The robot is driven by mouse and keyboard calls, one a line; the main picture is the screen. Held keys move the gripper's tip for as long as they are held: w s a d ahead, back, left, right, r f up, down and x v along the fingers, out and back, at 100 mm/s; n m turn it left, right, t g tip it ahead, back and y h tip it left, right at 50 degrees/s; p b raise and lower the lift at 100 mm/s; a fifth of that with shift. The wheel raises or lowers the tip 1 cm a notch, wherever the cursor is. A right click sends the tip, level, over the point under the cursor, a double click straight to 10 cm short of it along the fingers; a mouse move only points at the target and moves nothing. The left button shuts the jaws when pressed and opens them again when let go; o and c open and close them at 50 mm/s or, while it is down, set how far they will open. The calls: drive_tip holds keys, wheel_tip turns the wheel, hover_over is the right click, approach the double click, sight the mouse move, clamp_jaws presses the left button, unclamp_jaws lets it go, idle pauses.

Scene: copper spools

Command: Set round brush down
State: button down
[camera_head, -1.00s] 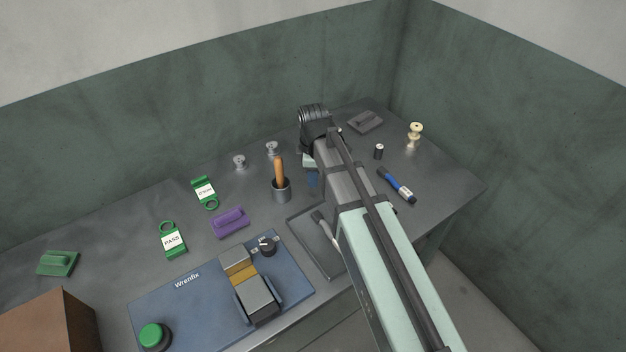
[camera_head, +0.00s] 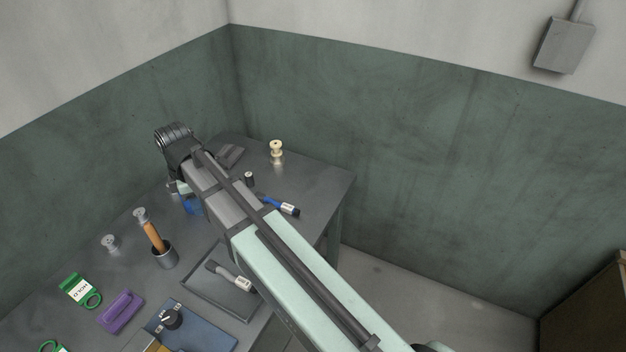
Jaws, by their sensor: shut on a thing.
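My arm reaches out over the bench with its wrist at the back left. My gripper (camera_head: 187,198) hangs below the wrist, mostly hidden behind the arm. Only a pale part and a blue part show there. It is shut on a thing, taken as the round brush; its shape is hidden. I cannot tell whether it touches the bench.
A tray (camera_head: 196,283) holds a grey tool (camera_head: 228,274) with a white label. A cream spool (camera_head: 277,152) is at the back.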

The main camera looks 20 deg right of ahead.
drive_tip(key=w+d+m, duration=0.2)
drive_tip(key=w+d, duration=0.2)
drive_tip(key=d, duration=0.9)
drive_tip(key=w+d+m, duration=0.3)
drive_tip(key=w+d, duration=0.1)
drive_tip(key=d, duration=0.9)
drive_tip(key=w+d+m, duration=0.2)
drive_tip(key=w+d, duration=0.3)
drive_tip(key=d, duration=0.8)
drive_tip(key=shift+s+f, duration=0.15)
drive_tip(key=shift+f, duration=2.3)
drive_tip(key=shift+s+f, duration=0.1)
drive_tip(key=shift+f, duration=2.3)
drive_tip(key=shift+f, duration=0.1)
drive_tip(key=c, duration=0.8)
unclamp_jaws()
wheel_tip(320, 180, up, 12)
drive_tip(key=shift+r, duration=0.1)
